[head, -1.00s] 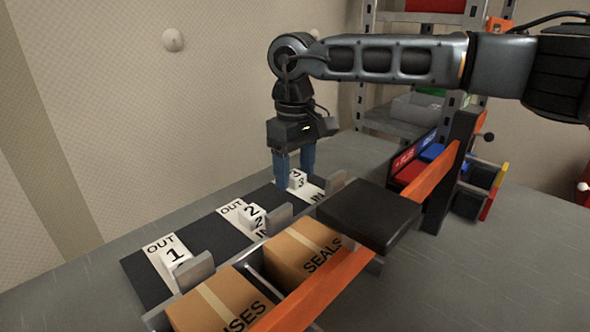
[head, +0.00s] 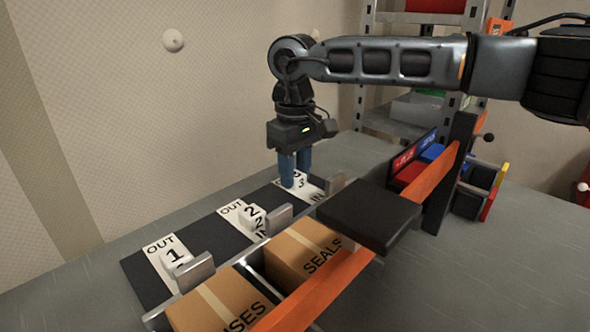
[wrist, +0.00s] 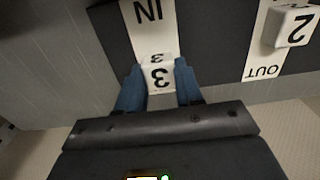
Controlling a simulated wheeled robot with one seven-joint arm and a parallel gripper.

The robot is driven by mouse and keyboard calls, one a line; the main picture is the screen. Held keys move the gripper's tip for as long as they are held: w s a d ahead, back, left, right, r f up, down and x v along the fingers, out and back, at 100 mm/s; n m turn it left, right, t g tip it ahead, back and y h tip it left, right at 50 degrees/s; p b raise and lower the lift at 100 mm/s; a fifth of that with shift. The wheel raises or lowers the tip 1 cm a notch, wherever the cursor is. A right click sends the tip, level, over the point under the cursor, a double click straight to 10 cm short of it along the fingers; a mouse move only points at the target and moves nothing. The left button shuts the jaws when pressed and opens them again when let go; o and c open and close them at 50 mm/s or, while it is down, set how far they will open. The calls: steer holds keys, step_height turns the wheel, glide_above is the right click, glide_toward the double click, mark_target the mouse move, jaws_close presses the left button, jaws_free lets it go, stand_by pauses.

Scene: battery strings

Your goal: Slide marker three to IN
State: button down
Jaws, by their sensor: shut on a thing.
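Marker three (head: 301,183) is a small white block with a black 3, on the far white strip of the dark board. It sits toward the strip's far end, away from the IN label (head: 317,196). My gripper (head: 295,179) points down with its blue fingers shut on the marker, one on each side. In the wrist view, marker three (wrist: 160,78) is between the fingertips, and the IN label (wrist: 149,12) is at the top, with bare strip between. Any OUT lettering on this strip is hidden.
Marker two (head: 252,218) and marker one (head: 176,257) stand on neighbouring strips. Grey upright tabs (head: 335,184) line the board's near edge. Cardboard boxes (head: 300,253), an orange rail (head: 330,285) and a black pad (head: 368,212) lie nearer me.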

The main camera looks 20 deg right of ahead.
mark_target(308, 192)
steer(key=shift+s+d, duration=0.3)
steer(key=shift+s, duration=0.5)
steer(key=shift+s+d, duration=0.3)
steer(key=shift+s, duration=0.45)
steer(key=c, duration=0.7)
jaws_free()
steer(key=shift+r, duration=3.9)
